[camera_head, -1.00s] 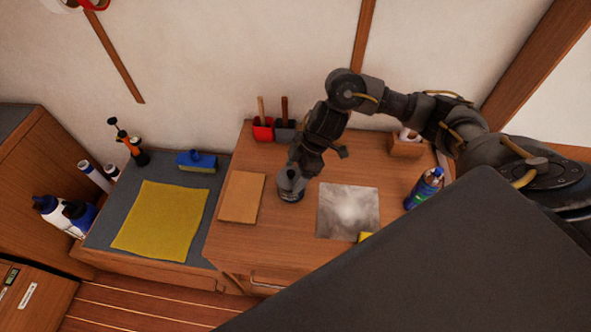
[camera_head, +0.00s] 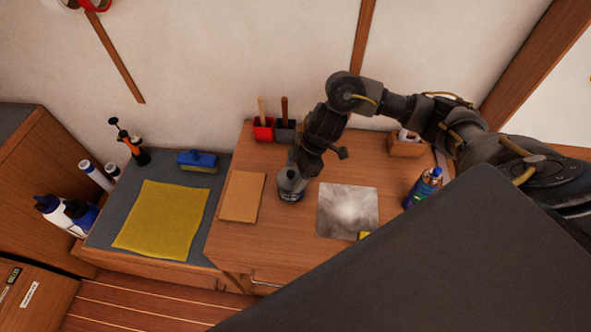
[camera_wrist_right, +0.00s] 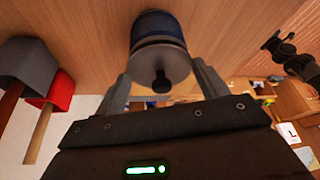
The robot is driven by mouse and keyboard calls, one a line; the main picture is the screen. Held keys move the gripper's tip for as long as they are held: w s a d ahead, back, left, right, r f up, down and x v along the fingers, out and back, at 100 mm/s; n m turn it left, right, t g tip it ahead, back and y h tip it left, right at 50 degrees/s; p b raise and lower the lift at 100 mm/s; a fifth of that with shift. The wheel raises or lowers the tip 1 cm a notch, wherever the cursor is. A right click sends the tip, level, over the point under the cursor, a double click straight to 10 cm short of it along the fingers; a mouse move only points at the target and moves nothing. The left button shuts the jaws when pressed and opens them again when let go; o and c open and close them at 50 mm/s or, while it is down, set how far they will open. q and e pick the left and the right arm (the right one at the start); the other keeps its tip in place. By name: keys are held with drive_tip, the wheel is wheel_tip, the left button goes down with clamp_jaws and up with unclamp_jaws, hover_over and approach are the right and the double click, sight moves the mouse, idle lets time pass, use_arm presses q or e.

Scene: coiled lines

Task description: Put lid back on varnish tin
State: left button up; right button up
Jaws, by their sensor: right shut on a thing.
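The varnish tin (camera_head: 290,195) stands upright on the wooden bench, right of the tan sheet. It also shows in the right wrist view as a dark blue body (camera_wrist_right: 159,24). The round grey lid (camera_wrist_right: 160,60) with a black knob (camera_wrist_right: 161,82) is at the tin's top; I cannot tell whether it is fully seated. My right gripper (camera_wrist_right: 163,80) is shut on the lid, one finger on each side. In the head view the right gripper (camera_head: 291,175) is right over the tin and hides most of its top. My left gripper is not in view.
A tan sheet (camera_head: 242,196) lies left of the tin and a grey metallic sheet (camera_head: 347,207) lies right. A blue bottle (camera_head: 423,187) stands at right. A yellow cloth (camera_head: 162,220) covers the lower left surface.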

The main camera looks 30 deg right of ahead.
drive_tip(key=shift+p, duration=0.3)
idle(0.7)
drive_tip(key=o, duration=1)
drive_tip(key=shift+o, duration=0.4)
wheel_tip(320, 180, up, 5)
drive_tip(key=p, duration=0.5)
drive_tip(key=shift+p, duration=0.35)
drive_tip(key=shift+r, duration=1)
drive_tip(key=shift+c, duration=0.4)
clamp_jaws()
